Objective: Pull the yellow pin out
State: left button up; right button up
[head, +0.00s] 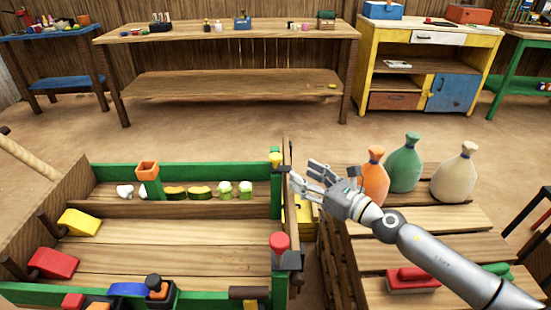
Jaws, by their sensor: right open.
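The yellow pin (275,157) shows as a small yellow knob at the far right corner of the green-edged wooden stall tray (190,237). It sits by a dark metal fitting at the top of the corner post; its lower part is hidden. My right gripper (302,177) is open and empty, just right of the pin and slightly nearer, apart from it in the picture. Its fingers point left towards the tray's right edge. My left gripper is not in view.
A red knob (279,243) stands at the tray's near right. Orange (374,176), green (405,163) and cream (455,174) sacks stand on the slatted surface right of my gripper. A red brush-like block (412,281) lies nearer. Open floor separates these from the back tables.

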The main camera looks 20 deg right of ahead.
aim_at(276, 159)
jog(key=p+x, duration=0.1)
jog(key=x, duration=0.9)
jog(key=shift+r+p, duration=0.1)
jog(key=shift+p, duration=0.2)
jog(key=shift+w+a, duration=0.25)
jog(key=shift+w, duration=0.15)
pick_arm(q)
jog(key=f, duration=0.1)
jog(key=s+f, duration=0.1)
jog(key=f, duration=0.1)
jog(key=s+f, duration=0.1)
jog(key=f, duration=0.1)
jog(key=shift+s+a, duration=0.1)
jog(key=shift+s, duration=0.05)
